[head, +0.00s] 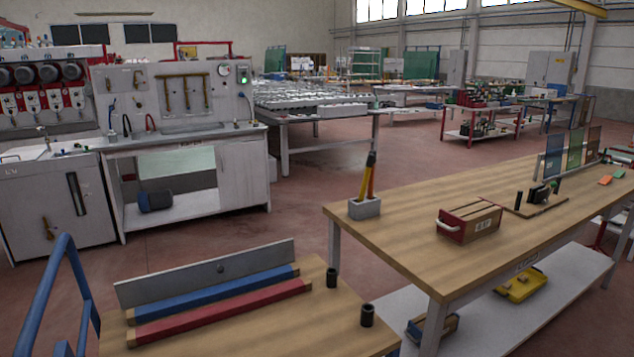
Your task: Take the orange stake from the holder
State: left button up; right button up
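A small grey block-like holder (364,208) stands at the near left corner of the long wooden-topped table. An orange stake (366,178) with a dark upper end rises out of it, tilted a little to the right. A redder length shows close beside it, and I cannot tell whether that is a second stake. The lower ends are hidden inside the holder. Neither of my grippers is in view.
On the long table (400,225) are a red-and-wood box (469,221) and upright coloured panels (573,150). A nearer bench carries blue (215,292) and red (222,313) bars and two black cylinders. A blue rail (62,285) stands at left. Floor (290,205) beyond the holder is clear.

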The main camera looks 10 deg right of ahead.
aim_at(370, 184)
jog(key=u, duration=0.85)
jog(key=i+j+u, duration=0.25)
jog(key=j, duration=0.3)
jog(key=i+j+u, duration=0.25)
jog(key=j, duration=0.25)
jog(key=i+j+u, duration=0.25)
jog(key=j, duration=0.25)
jog(key=i+j+u, duration=0.25)
jog(key=j, duration=0.15)
jog(key=i+j+z, duration=0.1)
jog(key=i, duration=0.25)
jog(key=i+j+z, duration=0.15)
jog(key=i, duration=0.25)
jog(key=i+z, duration=0.4)
jog(key=i, duration=0.25)
jog(key=i+j+z, duration=0.1)
jog(key=i+z, duration=0.35)
jog(key=i, duration=0.2)
jog(key=i+z, duration=0.1)
jog(key=i, duration=0.6)
jog(key=i+j+z, duration=0.15)
jog(key=i, duration=0.55)
jog(key=i+l+z, duration=0.1)
jog(key=i+z, duration=0.8)
jog(key=i+j+z, duration=0.15)
jog(key=i+z, duration=0.3)
jog(key=i+l+z, duration=0.2)
jog(key=i+z, duration=1.1)
jog(key=k, duration=0.1)
